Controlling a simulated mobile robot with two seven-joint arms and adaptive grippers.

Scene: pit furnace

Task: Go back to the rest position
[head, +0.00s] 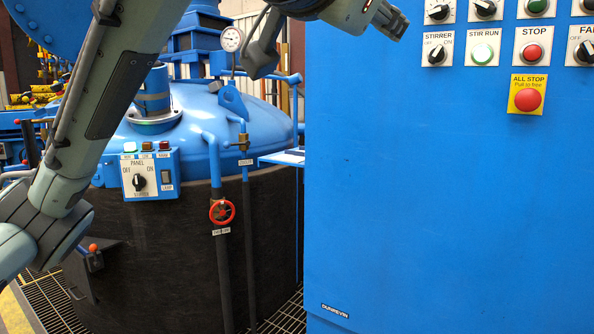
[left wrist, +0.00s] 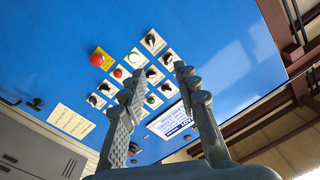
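My left arm rises from the lower left across the head view, and its left gripper (head: 390,20) is at the top, in front of the blue control cabinet's (head: 430,200) upper left. In the left wrist view the left gripper (left wrist: 158,80) has its two fingers apart with nothing between them. The cabinet face with its buttons and knobs lies beyond the fingertips, seen tilted. Contact with the cabinet is not visible. My right gripper is not in view.

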